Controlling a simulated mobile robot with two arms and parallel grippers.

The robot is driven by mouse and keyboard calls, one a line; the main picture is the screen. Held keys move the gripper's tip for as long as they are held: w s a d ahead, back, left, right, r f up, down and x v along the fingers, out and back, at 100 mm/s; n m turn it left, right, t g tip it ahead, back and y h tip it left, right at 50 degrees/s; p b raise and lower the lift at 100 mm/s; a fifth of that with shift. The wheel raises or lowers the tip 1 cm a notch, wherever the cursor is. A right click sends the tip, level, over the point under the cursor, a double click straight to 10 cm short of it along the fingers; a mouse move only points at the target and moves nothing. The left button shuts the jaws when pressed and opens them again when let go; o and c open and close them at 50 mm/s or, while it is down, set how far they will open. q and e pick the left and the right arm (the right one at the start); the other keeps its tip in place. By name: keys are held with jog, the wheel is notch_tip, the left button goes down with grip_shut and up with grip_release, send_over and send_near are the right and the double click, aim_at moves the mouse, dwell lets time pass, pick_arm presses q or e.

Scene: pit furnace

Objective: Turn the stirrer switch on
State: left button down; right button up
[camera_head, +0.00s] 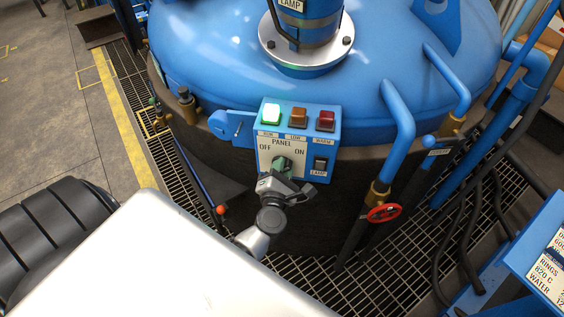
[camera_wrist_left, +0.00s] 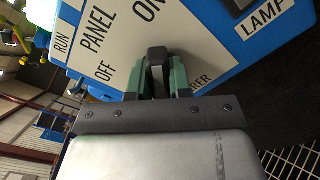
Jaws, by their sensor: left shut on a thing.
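The control panel (camera_head: 328,111) is a blue box with a white face, fixed to the side of the blue vessel. The stirrer switch is a knob between the OFF mark on the left and the ON mark on the right. In the left wrist view the dark end of the stirrer switch (camera_wrist_left: 157,55) shows between the greenish fingers, above a label ending in "RER". My left gripper (camera_head: 283,170) is shut on it, and my gripper (camera_wrist_left: 158,82) hides much of the knob. My right gripper is out of view.
Green, orange and red lamps (camera_head: 298,118) sit along the panel top; the green one looks bright. A black lamp switch (camera_head: 320,164) is right of the knob. Blue pipes and a red handwheel (camera_head: 384,213) stand farther right.

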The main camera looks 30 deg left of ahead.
pick_arm(q)
jog(key=c, duration=1)
grip_release()
jog(key=shift+c, duration=0.2)
jog(key=b+v, duration=0.2)
jog(key=v, duration=0.9)
jog(key=shift+b, duration=0.3)
jog(key=shift+f, duration=0.1)
